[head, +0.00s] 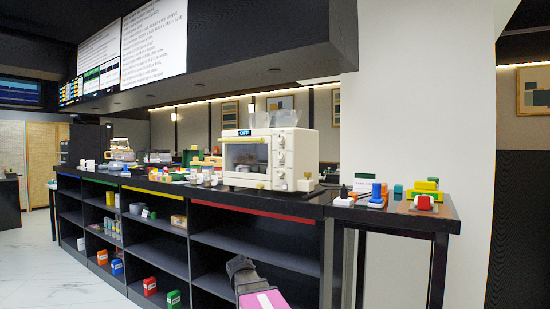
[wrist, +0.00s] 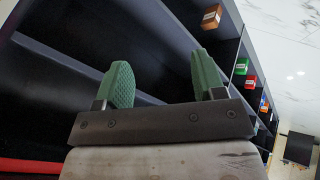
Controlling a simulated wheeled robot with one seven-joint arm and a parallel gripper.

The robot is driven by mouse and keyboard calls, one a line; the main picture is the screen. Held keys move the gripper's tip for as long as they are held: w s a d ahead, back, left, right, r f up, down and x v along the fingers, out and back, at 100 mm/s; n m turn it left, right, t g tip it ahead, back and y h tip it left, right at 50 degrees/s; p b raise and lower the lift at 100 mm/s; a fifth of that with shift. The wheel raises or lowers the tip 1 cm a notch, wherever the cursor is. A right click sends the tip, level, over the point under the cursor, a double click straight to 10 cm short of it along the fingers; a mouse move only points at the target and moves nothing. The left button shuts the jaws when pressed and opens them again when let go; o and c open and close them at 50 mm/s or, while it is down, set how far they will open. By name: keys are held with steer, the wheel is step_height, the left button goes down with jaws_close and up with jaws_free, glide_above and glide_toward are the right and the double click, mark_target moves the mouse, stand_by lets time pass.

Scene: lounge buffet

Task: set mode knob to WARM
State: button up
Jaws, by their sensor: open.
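A cream toaster oven (head: 247,179) stands on the dark counter in the head view, with a dark glass door and a small display reading OFF (head: 244,133). Several round knobs (head: 281,158) run down its right front panel. Their labels and pointer directions are too small to read, so I cannot tell which is the mode knob. My gripper (wrist: 163,82) shows in the wrist view with two green fingers apart and nothing between them. It faces the dark shelving, away from the knobs. In the head view part of my arm shows low, below the counter.
The counter (head: 300,207) has open shelves below and small items along its left. A dark side table (head: 410,213) with coloured blocks stands at the right. Clear cups (head: 283,117) sit on the oven. A black overhang (head: 250,50) spans above. White floor (head: 40,270) is clear at left.

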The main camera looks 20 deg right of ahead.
steer(key=w+d+r+t+h, duration=0.1)
steer(key=w+r, duration=0.2)
steer(key=r, duration=0.4)
steer(key=w+d+r+t+h, duration=0.1)
steer(key=w+d+r, duration=0.1)
steer(key=w+r, duration=0.35)
steer(key=t+h, duration=0.4)
steer(key=h, duration=0.3)
glide_toward(279, 156)
steer(key=x, duration=0.8)
steer(key=shift+w+d, duration=0.15)
steer(key=shift+d, duration=0.05)
steer(key=c, duration=0.9)
